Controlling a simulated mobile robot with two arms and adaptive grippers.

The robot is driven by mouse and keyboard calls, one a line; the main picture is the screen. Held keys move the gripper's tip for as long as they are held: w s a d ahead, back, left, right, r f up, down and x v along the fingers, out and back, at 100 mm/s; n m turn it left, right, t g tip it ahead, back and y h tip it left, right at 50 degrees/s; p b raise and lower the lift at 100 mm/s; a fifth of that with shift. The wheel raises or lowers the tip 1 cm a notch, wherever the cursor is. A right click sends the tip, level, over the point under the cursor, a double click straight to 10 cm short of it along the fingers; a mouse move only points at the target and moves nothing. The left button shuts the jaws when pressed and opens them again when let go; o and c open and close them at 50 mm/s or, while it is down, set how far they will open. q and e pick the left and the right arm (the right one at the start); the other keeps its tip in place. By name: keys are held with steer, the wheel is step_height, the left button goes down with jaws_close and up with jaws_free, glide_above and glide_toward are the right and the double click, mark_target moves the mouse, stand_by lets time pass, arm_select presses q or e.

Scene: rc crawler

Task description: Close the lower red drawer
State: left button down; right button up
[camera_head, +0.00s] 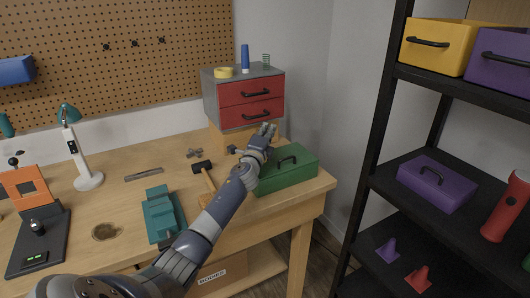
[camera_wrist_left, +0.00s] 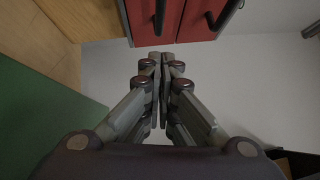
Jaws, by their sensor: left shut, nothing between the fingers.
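The grey drawer unit (camera_head: 209,95) stands at the back right of the workbench on a wooden block. It has an upper red drawer (camera_head: 235,93) and a lower red drawer (camera_head: 232,116), each with a black handle. The lower drawer looks about flush with the upper one; I cannot tell any small gap. My left gripper (camera_head: 269,129) is shut and empty, just in front of the lower drawer. In the left wrist view its fingertips (camera_wrist_left: 161,57) point at the red fronts, close to the lower drawer (camera_wrist_left: 141,22); contact is unclear. My right gripper is not in view.
A green toolbox (camera_head: 290,175) sits under my left forearm, close beside it. A hammer (camera_head: 202,168) and a teal vise (camera_head: 161,213) lie on the bench (camera_head: 130,190). A black shelf rack (camera_head: 372,130) with bins stands at right.

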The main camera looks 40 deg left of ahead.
arm_select(q)
steer(key=shift+s+d+r, duration=0.2)
steer(key=shift+s+d, duration=0.2)
steer(key=shift+s, duration=0.1)
steer(key=shift+s+a+f, duration=0.1)
steer(key=shift+s+f, duration=0.15)
steer(key=shift+f, duration=0.05)
steer(key=s, duration=0.1)
steer(key=s+f, duration=0.1)
steer(key=shift+s, duration=0.3)
steer(key=v, duration=0.3)
steer(key=shift+s+d+r, duration=0.1)
steer(key=shift+s+d, duration=0.2)
steer(key=shift+d, duration=0.1)
steer(key=shift+s+d, duration=0.1)
steer(key=shift+s, duration=0.35)
steer(key=shift+s+d, duration=0.1)
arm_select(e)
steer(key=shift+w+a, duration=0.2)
